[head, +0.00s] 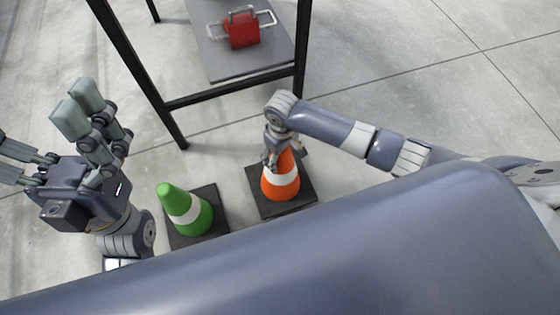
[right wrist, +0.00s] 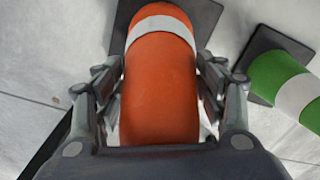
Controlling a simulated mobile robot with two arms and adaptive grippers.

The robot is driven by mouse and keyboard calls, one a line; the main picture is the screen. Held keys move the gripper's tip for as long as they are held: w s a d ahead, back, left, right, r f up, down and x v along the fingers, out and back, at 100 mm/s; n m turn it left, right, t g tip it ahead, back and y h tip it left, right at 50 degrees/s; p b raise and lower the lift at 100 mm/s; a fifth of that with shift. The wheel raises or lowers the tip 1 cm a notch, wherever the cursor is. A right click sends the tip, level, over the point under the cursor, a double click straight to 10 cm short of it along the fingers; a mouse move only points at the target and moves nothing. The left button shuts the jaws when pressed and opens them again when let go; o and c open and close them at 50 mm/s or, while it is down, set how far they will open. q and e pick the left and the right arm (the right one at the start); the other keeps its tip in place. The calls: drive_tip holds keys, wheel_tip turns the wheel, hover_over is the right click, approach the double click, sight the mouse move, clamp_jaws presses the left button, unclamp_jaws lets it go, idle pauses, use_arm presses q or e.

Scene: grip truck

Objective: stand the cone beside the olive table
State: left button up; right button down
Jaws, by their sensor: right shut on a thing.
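An orange cone (head: 281,188) with a white band and a dark square base stands upright at the middle of the head view. My right gripper (head: 279,158) is shut around its upper part from above. In the right wrist view the orange cone (right wrist: 160,90) fills the space between the fingers. I cannot tell whether its base touches the floor. My left gripper (head: 42,130) is open and empty at the left, with its fingers spread. No olive table shows; a black-framed table or rack (head: 235,88) stands behind the cone.
A green cone (head: 186,208) with a white band stands just left of the orange one; it also shows in the right wrist view (right wrist: 288,88). A red object with metal handles (head: 241,29) sits on the grey shelf (head: 255,62). The floor to the right is clear.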

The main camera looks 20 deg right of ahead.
drive_tip(key=f, duration=0.1)
drive_tip(key=f+b, duration=0.2)
drive_tip(key=shift+a+f, duration=0.15)
drive_tip(key=shift+a, duration=0.15)
idle(0.3)
drive_tip(key=shift+c, duration=1.8)
unclamp_jaws()
drive_tip(key=shift+s+f, duration=0.1)
drive_tip(key=shift+f, duration=0.05)
